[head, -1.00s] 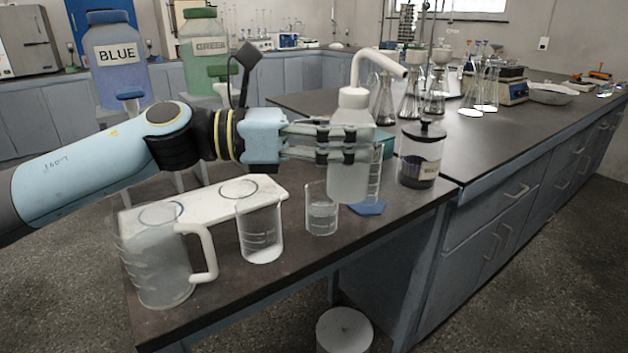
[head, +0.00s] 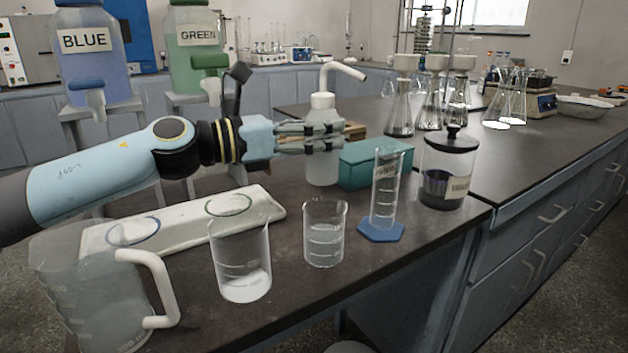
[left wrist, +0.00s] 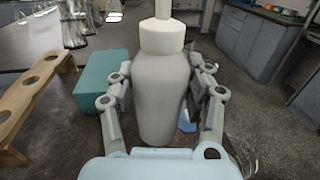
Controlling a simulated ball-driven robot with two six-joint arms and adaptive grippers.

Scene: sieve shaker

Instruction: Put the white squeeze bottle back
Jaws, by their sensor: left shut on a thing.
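The white squeeze bottle (head: 322,165) is upright in my left gripper (head: 318,139), with its bent spout pointing right in the head view. The gripper is shut around the bottle's upper body. In the left wrist view the bottle (left wrist: 160,95) fills the middle, with a finger of my left gripper (left wrist: 160,105) on each side. The bottle's base is over or on the dark bench, behind the beaker and left of the teal box; I cannot tell whether it touches the bench. My right gripper is not in view.
A teal box (head: 362,170) is close to the bottle, with a wooden rack (left wrist: 32,100) beyond it. A graduated cylinder (head: 384,195), beakers (head: 324,240) (head: 240,268), a pitcher (head: 85,295) and a dark-filled jar (head: 446,170) stand on the bench. A white two-ring tray (head: 180,226) lies left.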

